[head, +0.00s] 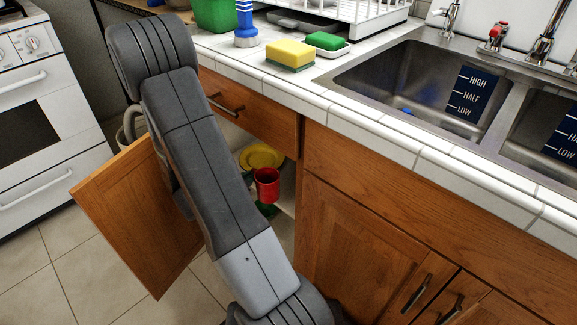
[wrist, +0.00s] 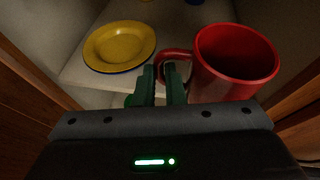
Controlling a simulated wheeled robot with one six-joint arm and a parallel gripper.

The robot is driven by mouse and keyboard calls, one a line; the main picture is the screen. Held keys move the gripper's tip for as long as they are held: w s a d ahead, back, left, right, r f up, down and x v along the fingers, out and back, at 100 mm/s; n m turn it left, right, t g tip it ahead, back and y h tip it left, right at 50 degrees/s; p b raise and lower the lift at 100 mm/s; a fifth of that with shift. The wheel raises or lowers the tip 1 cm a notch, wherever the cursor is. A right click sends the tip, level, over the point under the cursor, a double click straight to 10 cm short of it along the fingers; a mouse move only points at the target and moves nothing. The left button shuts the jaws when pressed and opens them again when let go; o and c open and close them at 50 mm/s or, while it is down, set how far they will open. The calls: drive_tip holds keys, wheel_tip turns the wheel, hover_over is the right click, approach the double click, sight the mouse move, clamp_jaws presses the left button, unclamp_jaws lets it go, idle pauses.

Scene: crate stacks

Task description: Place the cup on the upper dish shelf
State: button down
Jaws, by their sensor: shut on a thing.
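The red cup (head: 267,186) is upright and empty, and also shows large in the wrist view (wrist: 236,65). My gripper (wrist: 160,78), with green fingers, is shut on the cup's handle. In the head view its green fingers (head: 266,210) show just below the cup, and my arm hides the rest. The cup is at the open cupboard, by the front of a white shelf (wrist: 76,72). A yellow dish (wrist: 119,46) lies on this shelf, left of the cup in the wrist view; it also shows in the head view (head: 262,155). Whether the cup touches the shelf cannot be told.
The cupboard door (head: 140,215) stands open at left. A drawer front (head: 245,108) is above the opening, and a closed cabinet (head: 360,250) is to its right. A blue thing (wrist: 194,2) stands farther back. The shelf around the yellow dish looks mostly bare.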

drive_tip(key=w+d+b, duration=0.1)
drive_tip(key=w+d, duration=0.9)
wheel_tip(320, 180, down, 7)
drive_tip(key=b, duration=0.2)
drive_tip(key=shift+r+b, duration=0.15)
drive_tip(key=shift+b, duration=0.2)
drive_tip(key=shift+w+d+f, duration=0.1)
drive_tip(key=shift+w+f, duration=0.05)
drive_tip(key=shift+f, duration=0.05)
drive_tip(key=shift+r, duration=0.1)
drive_tip(key=shift+b, duration=0.3)
drive_tip(key=c, duration=1.5)
unclamp_jaws()
